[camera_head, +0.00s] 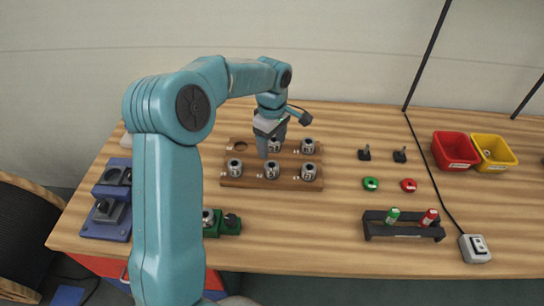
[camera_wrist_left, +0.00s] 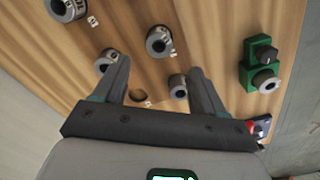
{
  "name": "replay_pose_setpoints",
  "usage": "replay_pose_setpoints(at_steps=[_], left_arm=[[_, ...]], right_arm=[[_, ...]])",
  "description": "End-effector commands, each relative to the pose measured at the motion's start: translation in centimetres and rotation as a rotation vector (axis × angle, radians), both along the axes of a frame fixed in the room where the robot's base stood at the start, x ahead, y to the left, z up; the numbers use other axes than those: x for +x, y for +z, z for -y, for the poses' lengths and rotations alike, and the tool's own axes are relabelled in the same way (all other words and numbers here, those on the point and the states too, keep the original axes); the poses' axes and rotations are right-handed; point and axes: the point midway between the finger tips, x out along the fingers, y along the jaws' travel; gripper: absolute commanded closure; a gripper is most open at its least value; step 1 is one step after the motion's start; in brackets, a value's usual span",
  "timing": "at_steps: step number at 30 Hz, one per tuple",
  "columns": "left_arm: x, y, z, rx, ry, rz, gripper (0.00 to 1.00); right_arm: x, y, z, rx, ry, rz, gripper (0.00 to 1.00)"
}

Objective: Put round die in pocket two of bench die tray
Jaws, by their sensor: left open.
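The wooden bench die tray (camera_head: 252,182) lies on the bench with two rows of pockets. Several round metal dies sit in it, such as the front-left one (camera_head: 235,168) and the front-middle one (camera_head: 271,169). The back-left pocket (camera_head: 240,146) is empty; it also shows as a dark hole in the wrist view (camera_wrist_left: 138,95). Another round die (camera_head: 208,216) is at a green holder (camera_head: 227,227) in front of the tray. I cannot tell which die the task means. My left gripper (camera_head: 269,152) is open above the tray's back row, its fingers (camera_wrist_left: 158,70) apart and empty.
A blue fixture (camera_head: 107,205) stands at the left bench end. At right are a black rack (camera_head: 403,232) with green and red items, green (camera_head: 370,184) and red (camera_head: 408,185) rings, and red (camera_head: 455,150) and yellow (camera_head: 493,152) bins. My arm hides part of the bench.

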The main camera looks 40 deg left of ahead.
Motion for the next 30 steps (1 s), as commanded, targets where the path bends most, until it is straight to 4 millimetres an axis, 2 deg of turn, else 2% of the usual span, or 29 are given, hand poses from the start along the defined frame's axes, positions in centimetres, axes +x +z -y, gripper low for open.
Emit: replay_pose_setpoints(at_steps=[3,7,30], left_arm=[[0.1,1.9,0.0,0.000,0.000,0.002,0.29],[0.0,2.9,0.0,-0.001,0.000,0.000,0.29],[-0.1,3.1,0.0,-0.001,0.000,-0.001,0.29]], right_arm=[[0.0,-0.2,0.0,0.000,0.000,0.000,0.42],[0.0,-0.2,0.0,0.000,0.000,0.000,0.42],[0.0,-0.2,0.0,0.000,0.000,0.000,0.42]])
